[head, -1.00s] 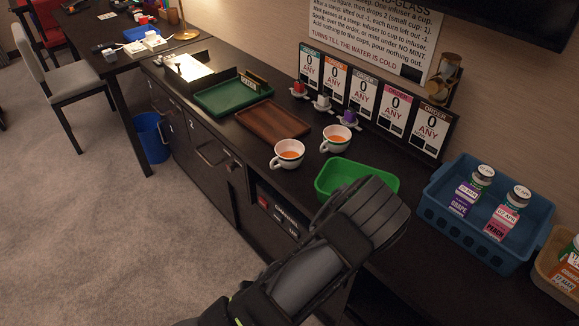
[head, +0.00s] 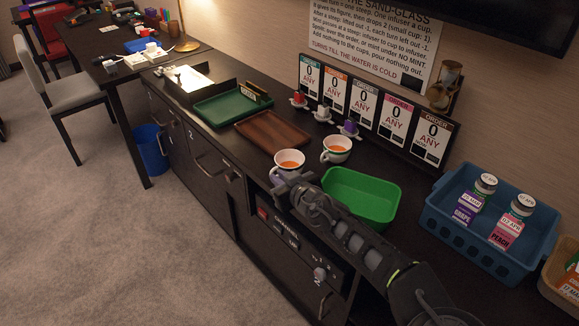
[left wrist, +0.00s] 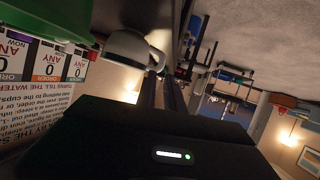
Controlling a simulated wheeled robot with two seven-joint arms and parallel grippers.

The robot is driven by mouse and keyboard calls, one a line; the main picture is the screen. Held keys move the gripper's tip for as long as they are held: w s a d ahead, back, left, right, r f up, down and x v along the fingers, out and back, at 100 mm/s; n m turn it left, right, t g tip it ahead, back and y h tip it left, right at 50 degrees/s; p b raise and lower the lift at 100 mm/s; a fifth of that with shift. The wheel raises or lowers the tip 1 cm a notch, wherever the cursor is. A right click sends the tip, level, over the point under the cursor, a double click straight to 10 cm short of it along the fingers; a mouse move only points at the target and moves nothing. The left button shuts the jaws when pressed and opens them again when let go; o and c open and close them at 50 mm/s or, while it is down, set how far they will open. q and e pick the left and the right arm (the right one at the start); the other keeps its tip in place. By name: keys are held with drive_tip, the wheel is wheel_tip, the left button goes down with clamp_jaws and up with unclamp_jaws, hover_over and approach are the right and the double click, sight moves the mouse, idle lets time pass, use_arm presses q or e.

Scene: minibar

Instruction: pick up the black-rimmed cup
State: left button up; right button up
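Two white cups with orange-brown liquid stand upright on the dark counter. The nearer cup (head: 289,164) is on the left, the other cup (head: 336,150) just behind it to the right. Contact is unclear. My right gripper is out of view.
A green bin (head: 362,178) stands right of the cups, close behind my left arm. A brown tray (head: 272,130) and a green tray (head: 230,106) lie to the left. A blue basket (head: 437,222) with bottles is at right. Small infusers (head: 349,128) stand along the back.

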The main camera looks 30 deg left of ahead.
use_arm(q)
drive_tip(key=shift+x, duration=0.8)
drive_tip(key=shift+p+x, duration=0.3)
drive_tip(key=shift+x, duration=2.3)
drive_tip(key=shift+d+f, duration=0.1)
clamp_jaws()
drive_tip(key=shift+r, duration=5.05)
